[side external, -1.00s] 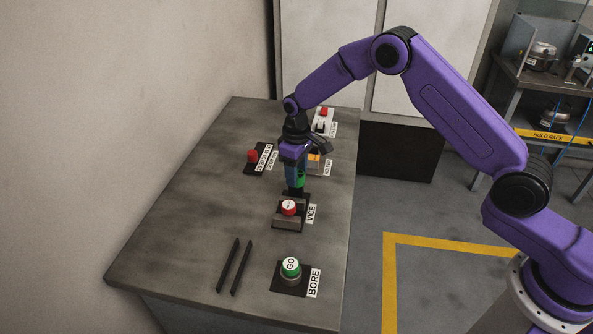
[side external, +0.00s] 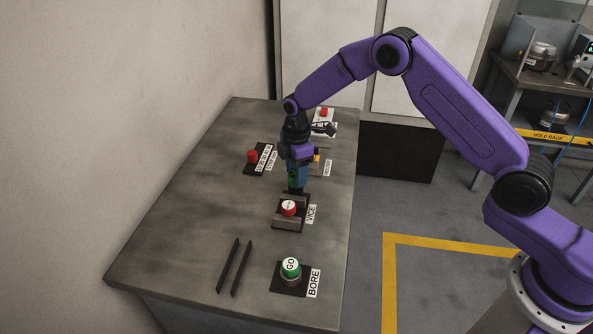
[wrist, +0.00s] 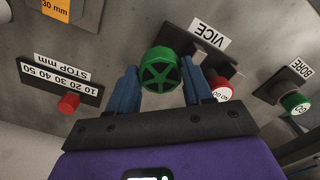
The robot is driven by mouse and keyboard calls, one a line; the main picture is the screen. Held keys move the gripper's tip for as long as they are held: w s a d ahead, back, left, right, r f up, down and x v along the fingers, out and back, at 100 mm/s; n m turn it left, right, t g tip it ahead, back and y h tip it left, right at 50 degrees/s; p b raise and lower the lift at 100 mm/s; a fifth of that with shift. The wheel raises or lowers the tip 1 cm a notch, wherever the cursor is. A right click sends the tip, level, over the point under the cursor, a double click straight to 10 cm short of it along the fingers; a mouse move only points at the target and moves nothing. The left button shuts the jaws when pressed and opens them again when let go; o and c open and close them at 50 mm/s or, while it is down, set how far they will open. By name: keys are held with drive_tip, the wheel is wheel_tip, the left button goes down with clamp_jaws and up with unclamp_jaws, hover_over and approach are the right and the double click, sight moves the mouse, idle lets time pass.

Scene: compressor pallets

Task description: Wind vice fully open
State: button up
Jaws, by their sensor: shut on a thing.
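The vice is a small dark block unit on the table beside the "VICE" label (side external: 311,214), with a red button with a white top (side external: 289,207) on its near part. A green spoked handwheel (wrist: 160,70) shows in the wrist view beside the vice plate. My gripper (side external: 296,182) points down at the far end of the vice unit. Its blue fingers stand on both sides of the green wheel, shut on it. In the side view the fingers and hand mostly hide the wheel. The red-and-white button also shows in the wrist view (wrist: 220,89).
A green GO button (side external: 290,267) by the "BORE" label and two dark bars (side external: 235,266) are at the near end. A red knob (side external: 253,156) on the stop plate lies left of my gripper. A white panel with a red button (side external: 324,112) stands farther back.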

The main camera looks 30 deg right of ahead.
drive_tip(key=n, duration=0.4)
drive_tip(key=shift+w+r+n, duration=0.1)
drive_tip(key=shift+n, duration=2.1)
drive_tip(key=o, duration=1)
drive_tip(key=shift+o, duration=0.2)
wheel_tip(320, 180, up, 17)
drive_tip(key=shift+r, duration=0.2)
